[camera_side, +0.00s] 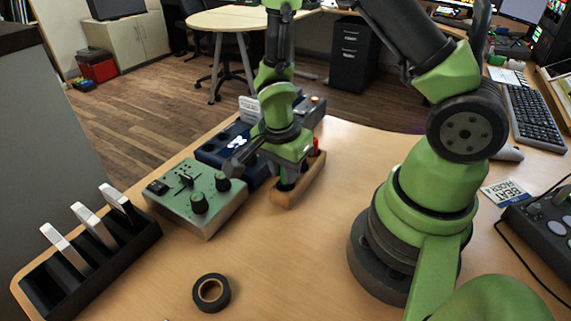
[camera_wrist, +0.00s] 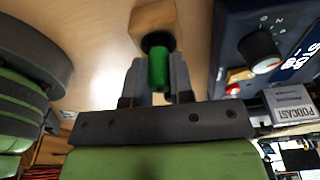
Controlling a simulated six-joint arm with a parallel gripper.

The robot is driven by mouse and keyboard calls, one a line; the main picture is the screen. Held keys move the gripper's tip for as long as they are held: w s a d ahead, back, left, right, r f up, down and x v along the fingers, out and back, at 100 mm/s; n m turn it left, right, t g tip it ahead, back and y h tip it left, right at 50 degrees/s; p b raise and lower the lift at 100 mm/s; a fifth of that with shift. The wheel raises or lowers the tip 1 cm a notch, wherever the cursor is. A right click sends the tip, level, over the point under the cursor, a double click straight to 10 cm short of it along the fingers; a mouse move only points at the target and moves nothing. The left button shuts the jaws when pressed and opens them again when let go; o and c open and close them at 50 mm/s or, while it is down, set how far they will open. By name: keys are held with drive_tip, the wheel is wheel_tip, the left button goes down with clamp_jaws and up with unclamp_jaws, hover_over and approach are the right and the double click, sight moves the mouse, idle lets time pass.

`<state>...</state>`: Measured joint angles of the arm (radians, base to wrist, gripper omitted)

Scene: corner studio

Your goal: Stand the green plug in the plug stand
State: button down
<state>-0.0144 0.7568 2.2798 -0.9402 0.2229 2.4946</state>
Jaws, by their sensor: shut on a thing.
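The green plug (camera_wrist: 158,68) is between the fingers of my gripper (camera_wrist: 157,62) in the wrist view, with a dark end pointing at the wooden plug stand (camera_wrist: 152,17). My gripper is shut on the plug, pointing down. I cannot tell whether the plug's end is in a hole or just above the stand. A red plug (camera_side: 316,147) stands at the stand's far end.
A green box with knobs (camera_side: 197,195) sits close left of the stand, with a dark blue device (camera_side: 225,145) behind it. A black slotted rack (camera_side: 90,250) is at the left front and a tape roll (camera_side: 211,292) at the front. Table right of the stand is clear.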

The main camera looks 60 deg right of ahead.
drive_tip(key=shift+f, duration=0.7)
idle(0.6)
drive_tip(key=c, duration=0.9)
unclamp_jaws()
drive_tip(key=shift+r, duration=0.1)
drive_tip(key=shift+r, duration=2.4)
